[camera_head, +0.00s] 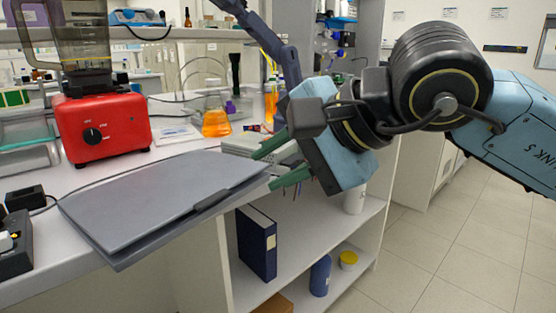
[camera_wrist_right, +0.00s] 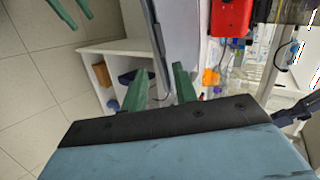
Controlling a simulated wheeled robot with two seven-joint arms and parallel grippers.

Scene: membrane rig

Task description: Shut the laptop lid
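The grey laptop (camera_head: 165,195) lies on the white bench, its near side reaching past the bench edge. Its lid is down low over the base, almost flat; a thin strip of base shows below it, and I cannot tell if it fully touches. In the right wrist view the laptop (camera_wrist_right: 180,35) is a narrow grey slab seen from a steep angle. My right gripper (camera_head: 264,172) has green fingers apart and empty, by the laptop's right end; contact is unclear. Its fingers also show in the right wrist view (camera_wrist_right: 160,70). My left gripper (camera_wrist_right: 83,22) appears there at the top left, fingers apart.
A red blender base (camera_head: 103,128) stands behind the laptop. An orange flask (camera_head: 216,124) is farther back. A black adapter (camera_head: 25,198) and cable are at the left. Below the bench, a shelf holds a dark blue binder (camera_head: 256,242). Open floor lies to the right.

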